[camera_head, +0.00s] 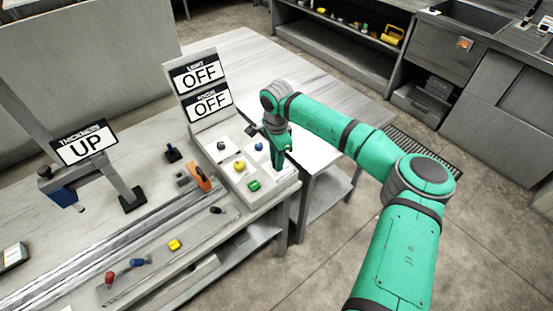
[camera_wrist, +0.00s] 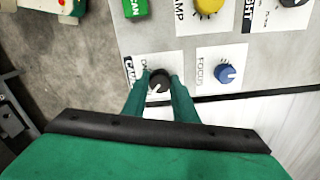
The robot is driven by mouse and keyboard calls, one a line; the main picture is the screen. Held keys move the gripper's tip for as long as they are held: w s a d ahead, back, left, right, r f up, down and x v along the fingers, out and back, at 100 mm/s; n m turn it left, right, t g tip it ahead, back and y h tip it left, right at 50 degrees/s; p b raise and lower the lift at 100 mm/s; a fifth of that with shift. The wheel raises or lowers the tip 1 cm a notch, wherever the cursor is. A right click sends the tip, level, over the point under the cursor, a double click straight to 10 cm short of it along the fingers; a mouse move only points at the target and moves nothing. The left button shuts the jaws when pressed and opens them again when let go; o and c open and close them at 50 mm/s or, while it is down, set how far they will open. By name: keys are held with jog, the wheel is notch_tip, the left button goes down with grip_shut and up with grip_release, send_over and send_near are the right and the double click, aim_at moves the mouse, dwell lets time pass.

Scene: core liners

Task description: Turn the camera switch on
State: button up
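A dark round knob (camera_wrist: 159,81) sits on a white plate of the control panel (camera_wrist: 138,50). The plate's label begins with "CA"; the rest is hidden by my gripper. A pale mark shows on the knob's face. My gripper (camera_wrist: 161,78) has its two green fingers on either side of this knob, with almost no gap. Whether they press on it I cannot tell. In the head view, my gripper (camera_head: 279,157) points down at the panel's right part and hides this knob. A display sign (camera_head: 210,103) there reads OFF; its small heading is hard to read.
A blue FOCUS knob (camera_wrist: 225,74) is close to the right finger. A yellow knob (camera_wrist: 208,5), a green SCAN button (camera_wrist: 136,8) and a dark LIGHT knob (camera_wrist: 291,2) are farther off. The upper sign (camera_head: 199,74) reads LIGHT OFF. Another sign (camera_head: 85,145) reads UP.

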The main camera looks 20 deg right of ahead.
jog(key=shift+d+m, duration=0.1)
jog(key=shift+m, duration=0.2)
jog(key=shift+w+m, duration=0.1)
jog(key=shift+m, duration=0.8)
jog(key=m, duration=0.2)
jog(key=shift+m, duration=0.3)
jog(key=m, duration=0.3)
jog(key=shift+d+m, duration=0.15)
jog(key=shift+m, duration=0.15)
jog(key=m, duration=0.5)
jog(key=shift+m, duration=2.1)
jog(key=o, duration=1)
jog(key=shift+o, duration=0.2)
